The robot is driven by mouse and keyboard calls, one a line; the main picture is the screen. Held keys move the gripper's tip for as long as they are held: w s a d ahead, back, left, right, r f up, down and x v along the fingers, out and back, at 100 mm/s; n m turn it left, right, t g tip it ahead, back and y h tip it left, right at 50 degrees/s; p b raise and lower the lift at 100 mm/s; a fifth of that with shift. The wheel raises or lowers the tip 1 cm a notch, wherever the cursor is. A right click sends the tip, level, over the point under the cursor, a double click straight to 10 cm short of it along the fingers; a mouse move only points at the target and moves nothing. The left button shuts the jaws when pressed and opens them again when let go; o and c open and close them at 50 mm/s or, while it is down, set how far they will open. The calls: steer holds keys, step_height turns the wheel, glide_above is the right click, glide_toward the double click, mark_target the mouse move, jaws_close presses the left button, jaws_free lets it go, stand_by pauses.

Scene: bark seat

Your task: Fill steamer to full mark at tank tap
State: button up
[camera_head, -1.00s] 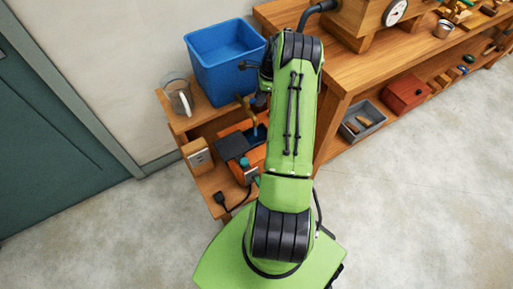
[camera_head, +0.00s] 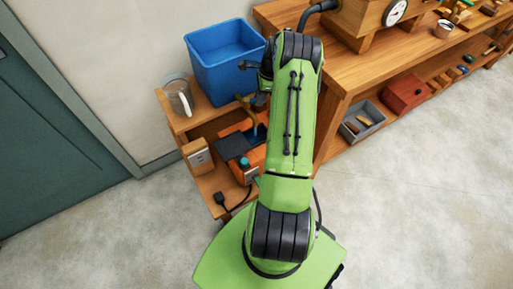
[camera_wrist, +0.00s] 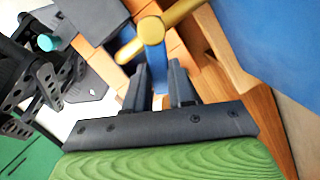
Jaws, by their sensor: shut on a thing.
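The blue tank (camera_head: 222,65) stands on the wooden shelf unit by the wall. Its brass tap (camera_head: 248,104) shows below the tank; in the wrist view the tap (camera_wrist: 152,32) has a round cap and a crossbar. The orange box, likely the steamer (camera_head: 252,160), sits under the tap with a dark panel and a teal knob. Its fill mark cannot be made out.
A clear jug (camera_head: 179,97) stands on the shelf left of the tank. A beige box (camera_head: 198,157) and a black plug (camera_head: 220,199) lie on the lower shelf. A wooden workbench (camera_head: 350,75) stands close right of my arm. The floor in front is clear.

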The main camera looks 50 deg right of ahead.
steer(key=shift+s+d+f, duration=0.1)
steer(key=shift+s, duration=0.1)
steer(key=shift+s+a+m+p, duration=0.15)
steer(key=shift+a+m+p, duration=0.25)
steer(key=shift+m, duration=0.4)
steer(key=a+m, duration=0.1)
steer(key=m, duration=0.2)
steer(key=a+m+h+p, duration=0.1)
steer(key=m, duration=0.2)
steer(key=a+m+h, duration=0.1)
steer(key=a+m, duration=0.1)
steer(key=m, duration=0.1)
steer(key=shift+s+m+t, duration=0.2)
steer(key=shift+m+t, duration=0.1)
steer(key=shift+t, duration=0.1)
steer(key=shift+o, duration=0.2)
steer(key=shift+a+m+h, duration=0.3)
steer(key=shift+m+h, duration=0.2)
steer(key=shift+m, duration=0.6)
steer(key=o, duration=0.9)
steer(key=shift+c, duration=0.2)
step_height(320, 180, up, 8)
steer(key=p, duration=0.6)
